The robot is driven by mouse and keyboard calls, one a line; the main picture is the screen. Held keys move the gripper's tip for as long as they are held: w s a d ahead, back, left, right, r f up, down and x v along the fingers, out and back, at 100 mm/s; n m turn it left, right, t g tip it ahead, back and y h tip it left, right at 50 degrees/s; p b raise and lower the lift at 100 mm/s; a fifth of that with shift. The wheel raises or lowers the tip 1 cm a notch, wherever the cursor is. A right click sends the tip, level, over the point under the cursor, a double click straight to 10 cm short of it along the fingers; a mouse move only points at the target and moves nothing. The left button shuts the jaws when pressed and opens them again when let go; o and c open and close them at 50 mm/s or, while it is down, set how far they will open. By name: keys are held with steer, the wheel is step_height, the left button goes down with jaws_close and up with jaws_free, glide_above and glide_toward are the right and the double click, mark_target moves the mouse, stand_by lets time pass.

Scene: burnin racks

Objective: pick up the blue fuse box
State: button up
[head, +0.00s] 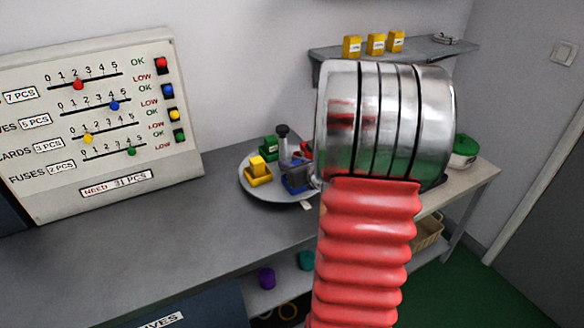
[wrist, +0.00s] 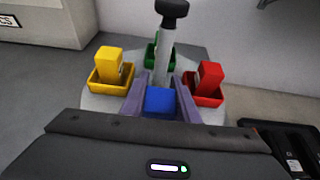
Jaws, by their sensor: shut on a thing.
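The blue fuse box (wrist: 160,102) shows as a plain blue block at the centre of the wrist view. My gripper (wrist: 160,90) is shut on it, with one grey-purple finger on each side. It is at the near side of a round grey turntable (wrist: 98,103) with a dark-knobbed centre post (wrist: 166,50). In the head view a blue shape (head: 297,184) sits low at the turntable's right side, partly hidden by my gripper and arm. I cannot tell there whether the box is clear of its holder.
Yellow (wrist: 110,72), green (wrist: 152,52) and red (wrist: 208,85) boxes stand in matching holders on the turntable, close around my gripper. The grey bench (head: 180,225) is clear to the left. A panel with sliders (head: 100,115) stands behind it. A wall shelf (head: 400,48) holds yellow boxes.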

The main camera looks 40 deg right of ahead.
step_height(320, 180, up, 17)
stand_by(0.4)
steer(key=shift+f, duration=0.1)
stand_by(0.5)
